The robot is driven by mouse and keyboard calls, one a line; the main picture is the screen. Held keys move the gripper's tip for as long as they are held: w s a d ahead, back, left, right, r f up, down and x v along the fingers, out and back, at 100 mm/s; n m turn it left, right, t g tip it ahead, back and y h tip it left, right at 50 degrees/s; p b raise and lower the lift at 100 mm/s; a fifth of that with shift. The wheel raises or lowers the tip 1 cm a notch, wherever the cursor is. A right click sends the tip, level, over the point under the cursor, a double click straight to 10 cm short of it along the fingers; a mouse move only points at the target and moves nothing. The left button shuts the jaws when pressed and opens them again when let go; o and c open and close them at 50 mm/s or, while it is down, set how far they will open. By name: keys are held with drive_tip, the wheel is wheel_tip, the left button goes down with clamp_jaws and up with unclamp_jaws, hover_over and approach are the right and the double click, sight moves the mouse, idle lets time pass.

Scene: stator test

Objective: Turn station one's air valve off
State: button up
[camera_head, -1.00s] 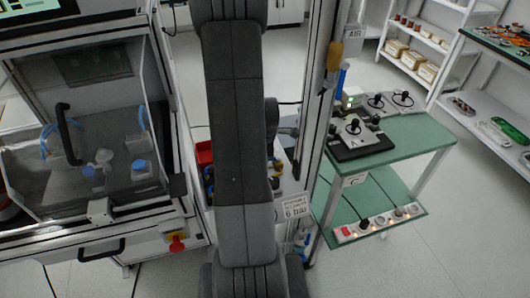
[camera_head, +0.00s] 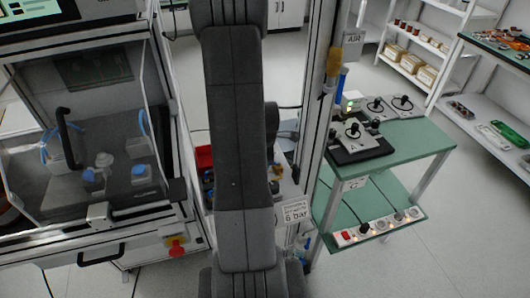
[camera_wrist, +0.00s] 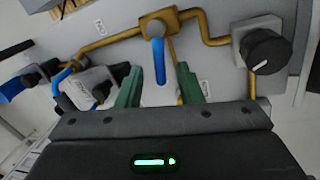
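In the wrist view, a blue valve lever (camera_wrist: 160,66) hangs down from a brass fitting (camera_wrist: 170,17) on brass pipework. My gripper (camera_wrist: 157,72) is open, with one green finger to each side of the lever. The lever lies between the fingers in the picture; I see no clear contact, and how deep it sits between them is hard to tell. In the head view my gripper and this valve are hidden behind my arm.
A black round knob (camera_wrist: 265,50) sticks out right of the lever. More fittings with blue parts (camera_wrist: 64,76) are at left. In the head view, a clear-fronted enclosure (camera_head: 95,110) stands left and a green-topped cart (camera_head: 415,140) right. A "6 bar" sign (camera_head: 296,213) hangs near my arm.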

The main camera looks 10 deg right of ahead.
wheel_tip(320, 180, up, 13)
drive_tip(key=s, duration=0.2)
drive_tip(key=shift+s+r, duration=0.2)
drive_tip(key=shift+s, duration=0.15)
